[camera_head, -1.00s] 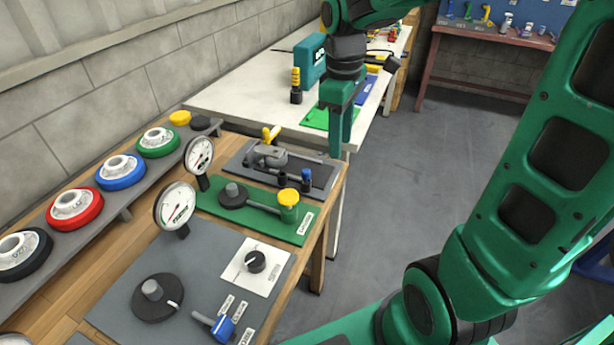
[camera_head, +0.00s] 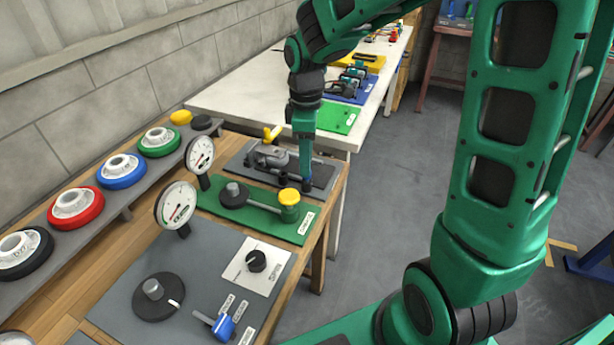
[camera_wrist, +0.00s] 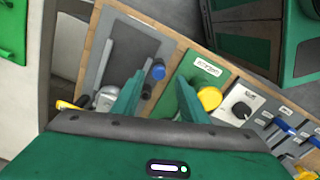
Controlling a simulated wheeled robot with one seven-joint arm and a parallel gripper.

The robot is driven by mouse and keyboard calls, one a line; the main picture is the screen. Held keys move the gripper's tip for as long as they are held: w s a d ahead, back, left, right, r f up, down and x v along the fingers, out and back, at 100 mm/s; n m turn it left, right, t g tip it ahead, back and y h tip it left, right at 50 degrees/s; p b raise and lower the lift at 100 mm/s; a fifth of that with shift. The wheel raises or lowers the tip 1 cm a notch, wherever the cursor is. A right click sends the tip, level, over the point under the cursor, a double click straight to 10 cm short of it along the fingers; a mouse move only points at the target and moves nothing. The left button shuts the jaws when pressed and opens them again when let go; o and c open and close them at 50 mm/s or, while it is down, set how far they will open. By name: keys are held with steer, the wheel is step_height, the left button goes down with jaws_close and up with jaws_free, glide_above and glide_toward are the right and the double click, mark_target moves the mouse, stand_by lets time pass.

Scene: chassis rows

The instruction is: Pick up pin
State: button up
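A small blue-capped post, which may be the pin, stands on the dark grey clamp plate (camera_head: 323,172); the blue cap (camera_wrist: 158,70) shows clearly in the wrist view. A grey clamp (camera_head: 268,157) with a yellow handle (camera_head: 273,132) sits left of it on that plate. My gripper (camera_wrist: 160,80) is open, with nothing between its fingers touching them that I can make out. In the wrist view the blue cap lies beyond and between the fingertips. In the head view my gripper (camera_head: 304,158) points down above the post and hides most of it.
The green plate (camera_head: 228,210) with a yellow knob (camera_head: 289,196) lies in front. Two dial gauges (camera_head: 199,154) stand to the left. The white table (camera_head: 230,97) lies behind. The bench's right edge is close, with open floor (camera_head: 390,180) beyond.

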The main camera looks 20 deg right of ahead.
mark_target(307, 181)
steer(key=shift+w+d+f, duration=0.1)
steer(key=shift+w+f, duration=0.05)
steer(key=shift+f, duration=1.6)
jaws_close()
steer(key=shift+r, duration=0.1)
